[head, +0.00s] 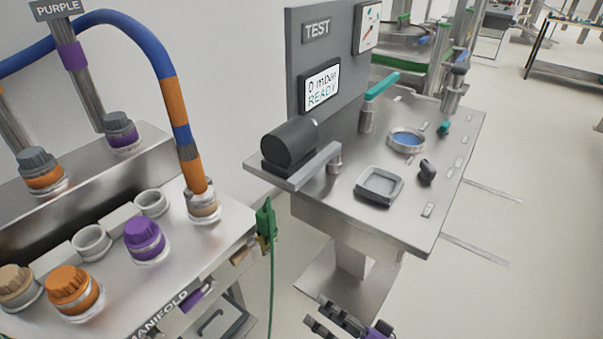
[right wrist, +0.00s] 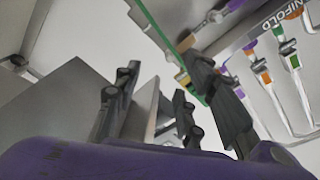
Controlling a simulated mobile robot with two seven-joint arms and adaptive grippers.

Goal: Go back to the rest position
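My right gripper (head: 328,318) shows at the bottom edge of the head view, in front of the test bench's pedestal and apart from the bench. Its dark fingers are spread and nothing shows between them. Part of its purple body is cut off by the frame edge. In the right wrist view the dark fingers of the right gripper (right wrist: 165,85) stand apart above the purple body, with no thing held. My left gripper is not in either view.
The manifold bench (head: 190,262) is at left, with coloured caps and a blue-orange hose (head: 180,110). The test bench (head: 330,205) stands at centre right, bearing a tray (head: 379,184) and ring (head: 406,139). A green connector (head: 265,222) hangs between them.

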